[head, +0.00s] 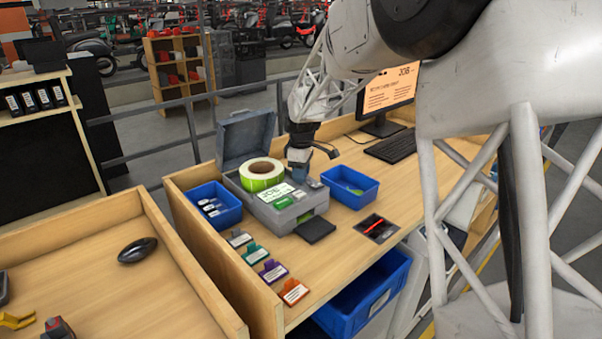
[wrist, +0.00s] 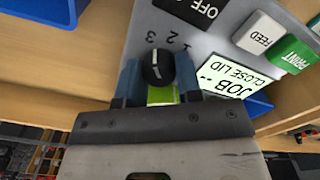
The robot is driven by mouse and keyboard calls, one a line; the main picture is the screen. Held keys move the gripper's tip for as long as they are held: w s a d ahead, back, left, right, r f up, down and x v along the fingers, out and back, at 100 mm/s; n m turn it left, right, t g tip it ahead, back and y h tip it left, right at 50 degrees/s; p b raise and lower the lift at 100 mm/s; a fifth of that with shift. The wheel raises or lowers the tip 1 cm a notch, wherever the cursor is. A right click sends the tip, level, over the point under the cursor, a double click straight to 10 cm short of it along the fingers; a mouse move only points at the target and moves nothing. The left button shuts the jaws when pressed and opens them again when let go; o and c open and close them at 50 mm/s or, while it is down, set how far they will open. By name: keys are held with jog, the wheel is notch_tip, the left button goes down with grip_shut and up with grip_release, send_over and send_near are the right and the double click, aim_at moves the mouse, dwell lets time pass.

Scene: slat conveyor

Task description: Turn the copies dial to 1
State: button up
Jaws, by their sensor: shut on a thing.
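The label printer (head: 292,217) is a grey box on the wooden bench, its hinged lid (head: 246,138) standing open. My gripper (head: 299,172) reaches down to the printer's far right corner in the head view. In the wrist view the black copies dial (wrist: 156,66) sits between the two blue fingers of my gripper (wrist: 159,80), which is shut on it. The dial's white mark points up towards the printed digits 1, 2 and 3; which digit it meets is not clear. The printer's display (wrist: 233,80) reads "JOB --" and "CLOSE LID".
A green-edged label roll (head: 262,175) stands in the printer. Blue bins (head: 226,215) and (head: 350,199) flank it. Coloured cards stand along the bench's left side.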

jog(key=m, duration=0.4)
jog(key=shift+m, duration=0.4)
jog(key=m, duration=0.3)
jog(key=shift+m, duration=0.3)
jog(key=m, duration=0.3)
jog(key=shift+m, duration=2.1)
jog(key=o, duration=0.9)
jog(key=shift+o, duration=0.2)
jog(key=shift+r, duration=0.15)
